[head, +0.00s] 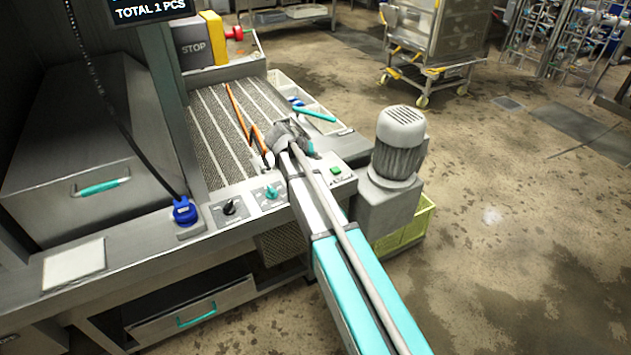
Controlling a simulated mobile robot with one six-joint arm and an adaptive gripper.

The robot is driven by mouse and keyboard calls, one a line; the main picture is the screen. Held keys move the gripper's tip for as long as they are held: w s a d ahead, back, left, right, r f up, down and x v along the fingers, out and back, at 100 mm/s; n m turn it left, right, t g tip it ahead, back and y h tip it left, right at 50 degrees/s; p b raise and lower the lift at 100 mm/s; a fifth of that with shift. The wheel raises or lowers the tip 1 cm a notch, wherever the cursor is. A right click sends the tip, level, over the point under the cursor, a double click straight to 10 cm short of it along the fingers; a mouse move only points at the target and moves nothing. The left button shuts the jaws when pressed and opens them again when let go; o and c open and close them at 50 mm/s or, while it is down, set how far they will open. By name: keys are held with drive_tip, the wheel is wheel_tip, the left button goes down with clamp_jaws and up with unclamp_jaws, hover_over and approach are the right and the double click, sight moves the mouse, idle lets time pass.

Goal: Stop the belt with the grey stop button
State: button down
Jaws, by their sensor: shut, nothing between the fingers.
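The belt (217,135) is a dark textured surface with pale lengthwise stripes, left of my arm. The front control panel (245,212) carries a black knob (229,208), a teal knob (270,192) and a green button (336,170). I cannot make out a grey stop button; my arm covers the panel between the teal knob and the green button.
A grey motor (400,140) stands right of my arm. A blue-handled thing (184,211) sits left of the knobs.

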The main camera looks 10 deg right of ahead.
drive_tip(key=shift+f+b, duration=2.5)
drive_tip(key=shift+f, duration=0.3)
drive_tip(key=shift+f, duration=0.15)
drive_tip(key=shift+w+f+b, duration=0.1)
drive_tip(key=shift+f+b, duration=0.2)
drive_tip(key=shift+b, duration=0.15)
drive_tip(key=shift+f+b, duration=0.5)
idle(0.4)
drive_tip(key=shift+r, duration=0.2)
drive_tip(key=shift+r+p, duration=0.8)
drive_tip(key=shift+p, duration=0.2)
wheel_tip(320, 180, up, 5)
drive_tip(key=p, duration=0.5)
idle(0.3)
